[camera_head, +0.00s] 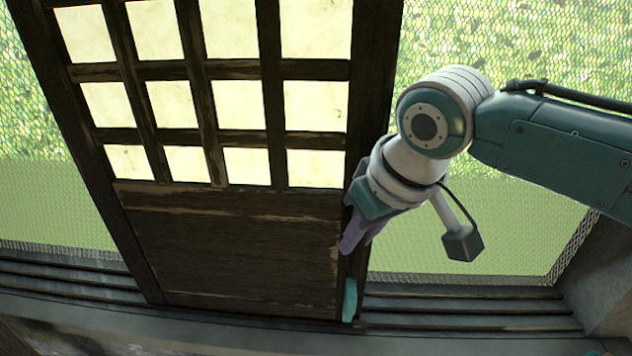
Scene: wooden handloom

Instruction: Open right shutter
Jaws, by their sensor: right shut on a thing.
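A dark wooden shutter (240,235) stands tilted in the picture, left of centre. It has a lattice of pale panes above and a solid board below. It is the only shutter I see. My right gripper (355,238) comes in from the right and is at the shutter's right edge, low beside the board. Its purplish fingers are shut on that edge; their exact contact is partly hidden. A small teal piece (350,300) shows on the edge below the fingers; I cannot tell what it is. My left gripper is not in view.
Wire mesh (520,240) with greenery behind it shows on both sides of the shutter. A grooved wooden sill (460,305) runs along the bottom. A grey post (605,275) bounds the opening at the lower right. The opening right of the shutter has no second panel.

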